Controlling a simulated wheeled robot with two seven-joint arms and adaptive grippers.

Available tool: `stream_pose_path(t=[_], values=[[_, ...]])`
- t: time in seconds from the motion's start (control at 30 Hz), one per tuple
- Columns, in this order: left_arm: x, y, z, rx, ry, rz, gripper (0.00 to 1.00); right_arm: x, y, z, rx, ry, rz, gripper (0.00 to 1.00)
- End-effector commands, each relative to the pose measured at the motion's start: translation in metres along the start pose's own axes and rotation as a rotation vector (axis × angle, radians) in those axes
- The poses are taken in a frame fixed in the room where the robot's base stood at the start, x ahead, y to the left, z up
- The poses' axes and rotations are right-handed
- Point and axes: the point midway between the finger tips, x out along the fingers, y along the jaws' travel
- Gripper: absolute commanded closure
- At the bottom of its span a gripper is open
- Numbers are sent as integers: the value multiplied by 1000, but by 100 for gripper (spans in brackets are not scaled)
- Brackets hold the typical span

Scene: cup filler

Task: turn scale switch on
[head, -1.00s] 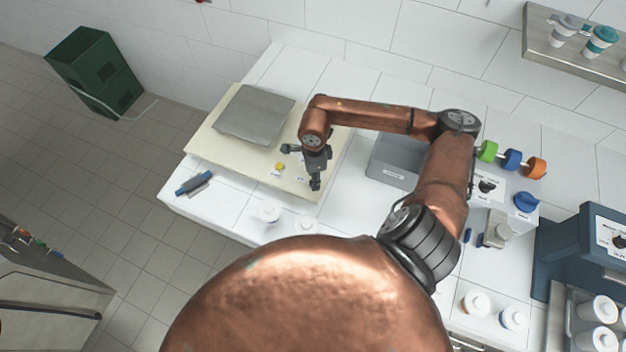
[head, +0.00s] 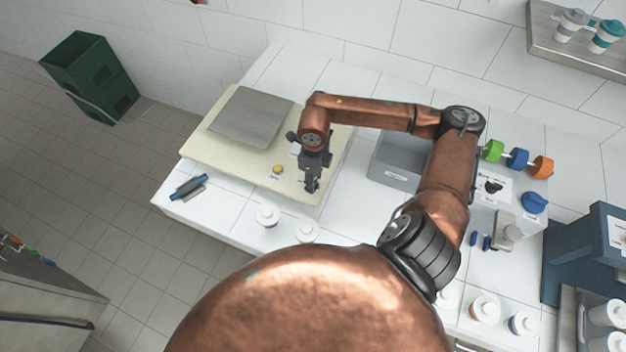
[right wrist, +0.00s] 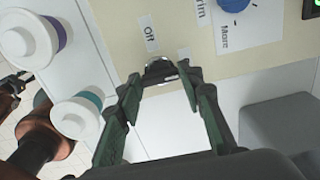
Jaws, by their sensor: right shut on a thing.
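The scale has a cream body (head: 225,160) and a grey plate (head: 250,117) and stands on the white counter. Its switch (right wrist: 160,70), a small dark rocker in a rounded mount, sits at the edge of the cream panel beside an "Off" label (right wrist: 150,35). My right gripper (head: 312,188) is at the scale's near right edge. In the right wrist view my right gripper (right wrist: 159,82) has its two green-grey fingers on either side of the switch, shut on it. In the head view the gripper hides the switch. My left gripper is not seen.
A yellow button (head: 278,170) is left of my right gripper on the scale. A blue knob (right wrist: 235,4) is near the "Trim" label. Two white lidded cups (head: 266,215) stand close by on the near counter edge. A grey bin (head: 398,160) is right of the scale.

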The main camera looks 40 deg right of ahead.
Motion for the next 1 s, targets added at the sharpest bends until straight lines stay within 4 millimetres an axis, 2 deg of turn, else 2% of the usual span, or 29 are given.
stream_pose_path(t=[0.4, 0.43, 0.5, 0.7, 1.0], values=[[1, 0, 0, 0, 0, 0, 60, 3, 2, -3, 9, 10, 4, 90], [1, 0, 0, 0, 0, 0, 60, 3, 2, -3, 9, 10, 4, 65], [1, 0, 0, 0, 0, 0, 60, 2, 1, -3, 9, 9, 4, 60], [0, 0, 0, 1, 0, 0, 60, 1, 1, -1, 7, 5, 2, 48], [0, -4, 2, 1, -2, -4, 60, -2, 0, 0, 7, 1, 0, 48]])
